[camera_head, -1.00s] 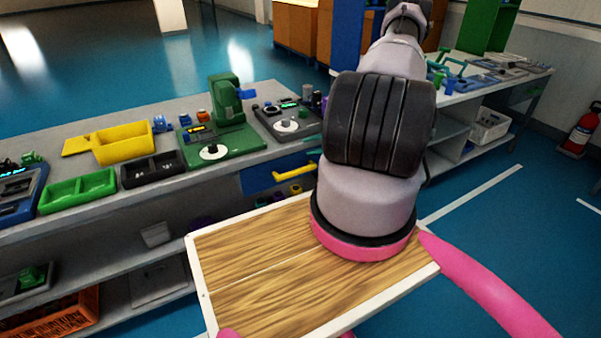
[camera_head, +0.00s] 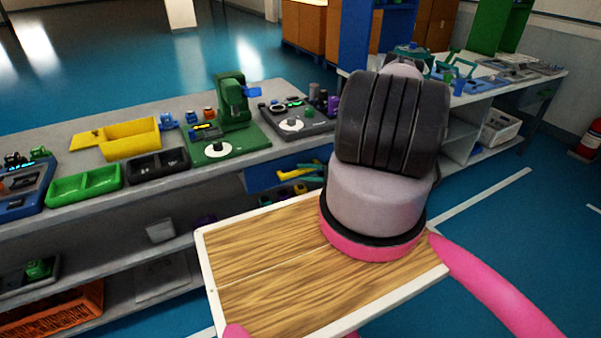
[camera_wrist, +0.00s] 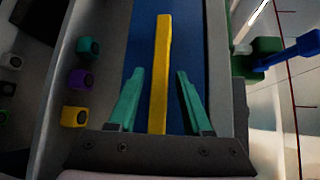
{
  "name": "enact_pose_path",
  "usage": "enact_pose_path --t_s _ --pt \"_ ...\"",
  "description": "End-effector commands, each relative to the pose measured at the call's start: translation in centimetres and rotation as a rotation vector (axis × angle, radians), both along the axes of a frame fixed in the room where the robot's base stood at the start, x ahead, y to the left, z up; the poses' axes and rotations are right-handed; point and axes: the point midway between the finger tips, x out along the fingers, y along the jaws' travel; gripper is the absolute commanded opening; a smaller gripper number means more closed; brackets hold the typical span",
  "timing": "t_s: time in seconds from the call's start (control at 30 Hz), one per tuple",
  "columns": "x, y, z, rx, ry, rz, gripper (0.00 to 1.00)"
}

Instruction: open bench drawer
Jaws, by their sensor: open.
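The bench drawer has a blue front (camera_head: 262,178) under the bench top, with a yellow bar handle (camera_head: 293,172). In the wrist view the yellow handle (camera_wrist: 161,75) stands upright in the picture against the blue drawer front (camera_wrist: 146,32). My gripper (camera_wrist: 158,80) is open, with one teal finger on each side of the handle and a gap on both sides. In the head view the teal fingers (camera_head: 310,170) show by the handle; my arm hides part of the drawer's right side. The drawer looks shut.
Blue floor (camera_head: 480,240) is open at the right.

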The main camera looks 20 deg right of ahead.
Motion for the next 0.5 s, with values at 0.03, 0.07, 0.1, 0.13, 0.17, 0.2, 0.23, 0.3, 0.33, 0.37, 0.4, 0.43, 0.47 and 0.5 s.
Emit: enact_pose_path --t_s 0.03,0.07,0.1,0.13,0.17,0.2,0.23,0.3,0.33,0.37,0.4,0.43,0.47,0.5 --pt "0.43 0.53 -0.09 0.0 0.0 0.002 0.5" --pt "0.63 0.74 -0.14 0.0 0.0 0.002 0.5" --pt "0.85 0.96 -0.18 0.0 0.0 0.001 0.5" --pt "0.98 1.09 -0.2 0.0 0.0 0.001 0.5" --pt "1.1 1.21 -0.23 0.0 0.0 0.0 0.5" --pt "1.23 1.32 -0.25 0.0 0.0 0.0 0.5" --pt "1.28 1.38 -0.26 0.0 0.0 0.0 0.5" --pt "1.35 1.44 -0.27 0.0 0.0 0.0 0.5" --pt "1.35 1.45 -0.27 0.0 0.0 -0.001 0.5" --pt "1.35 1.44 -0.26 0.0 0.0 -0.001 0.5" --pt "1.34 1.43 -0.26 0.0 0.0 -0.001 0.5" --pt "1.34 1.43 -0.26 0.0 0.0 -0.001 0.5" --pt "1.34 1.43 -0.27 0.0 0.0 -0.001 0.5" --pt "1.34 1.43 -0.26 0.0 0.0 0.0 0.46"
